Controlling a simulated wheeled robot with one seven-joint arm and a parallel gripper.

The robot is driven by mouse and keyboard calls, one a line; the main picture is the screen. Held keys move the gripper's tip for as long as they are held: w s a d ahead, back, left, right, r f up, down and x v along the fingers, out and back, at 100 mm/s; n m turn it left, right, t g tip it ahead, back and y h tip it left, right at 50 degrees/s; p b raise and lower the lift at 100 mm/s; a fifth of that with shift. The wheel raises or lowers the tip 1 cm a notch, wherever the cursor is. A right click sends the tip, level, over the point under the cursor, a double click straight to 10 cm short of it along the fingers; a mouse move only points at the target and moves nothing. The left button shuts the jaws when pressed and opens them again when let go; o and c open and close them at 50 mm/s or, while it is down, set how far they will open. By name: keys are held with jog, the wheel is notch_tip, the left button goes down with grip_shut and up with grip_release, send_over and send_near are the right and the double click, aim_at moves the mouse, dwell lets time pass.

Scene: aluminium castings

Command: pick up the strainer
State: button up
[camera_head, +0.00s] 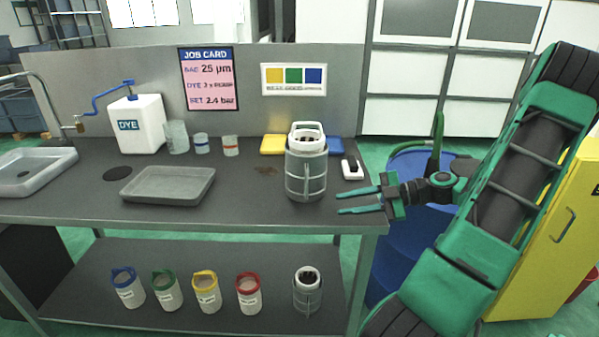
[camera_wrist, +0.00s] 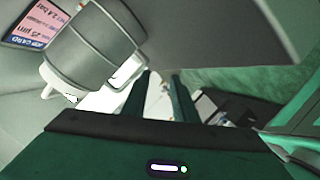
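A grey ribbed cylindrical vessel (camera_head: 306,176) with a pale top loop stands upright at the worktop's front right. Its open top has dark contents. It may be the strainer or hold it; I cannot tell. In the wrist view a large grey ribbed body (camera_wrist: 95,45), probably this vessel, fills the upper left. A smaller, similar vessel (camera_head: 307,290) stands on the lower shelf. My gripper (camera_head: 341,201) is open and empty, right of the large vessel and apart from it. Its fingers point left over the worktop's right edge. They also show in the wrist view (camera_wrist: 161,78).
On the bench (camera_head: 250,215) are a grey tray (camera_head: 167,202), beakers (camera_head: 177,137), a white dye box (camera_head: 137,124) and a small white device (camera_head: 352,168). Several canisters with coloured rims (camera_head: 207,291) stand on the shelf. A blue drum (camera_head: 400,245) is at the right.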

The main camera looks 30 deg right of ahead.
aim_at(307, 196)
jog(key=shift+w+d+r+n+t, duration=0.4)
jog(key=shift+d+r+t, duration=0.15)
jog(key=shift+d+t, duration=0.2)
jog(key=shift+w, duration=0.3)
jog(key=x, duration=1)
jog(key=shift+w+a+r, duration=0.1)
jog(key=shift+r, duration=0.15)
grip_shut()
